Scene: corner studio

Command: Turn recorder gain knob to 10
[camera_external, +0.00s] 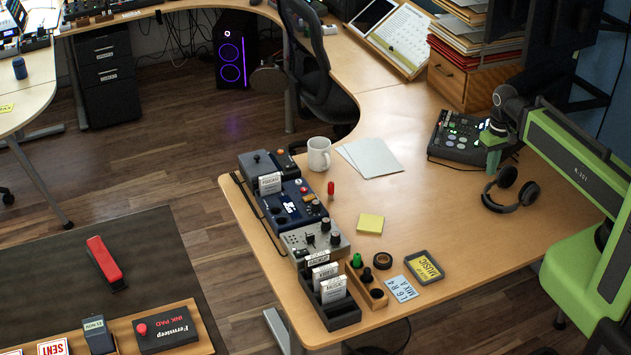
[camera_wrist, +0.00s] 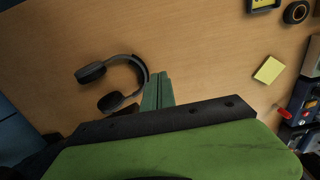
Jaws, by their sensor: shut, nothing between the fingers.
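My gripper (camera_external: 493,162) is shut and empty, its green fingers pointing down over the right part of the desk, near the headphones. The closed fingers also show in the wrist view (camera_wrist: 158,92). A blue device (camera_external: 292,207) with a small display, probably the recorder, stands in the row at the desk's left edge. A grey box (camera_external: 313,240) with black knobs is just in front of it. My gripper is far to the right of both. The gain knob's label and setting are too small to read. In the wrist view, part of the device row (camera_wrist: 300,125) shows at the right edge.
Black headphones (camera_external: 527,194) lie beside my gripper. A black mixer (camera_external: 458,138) stands just behind it. A mug (camera_external: 319,154), papers (camera_external: 372,157), a red upright piece (camera_external: 331,189) and yellow notes (camera_external: 370,223) are near the row. The desk's middle is clear.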

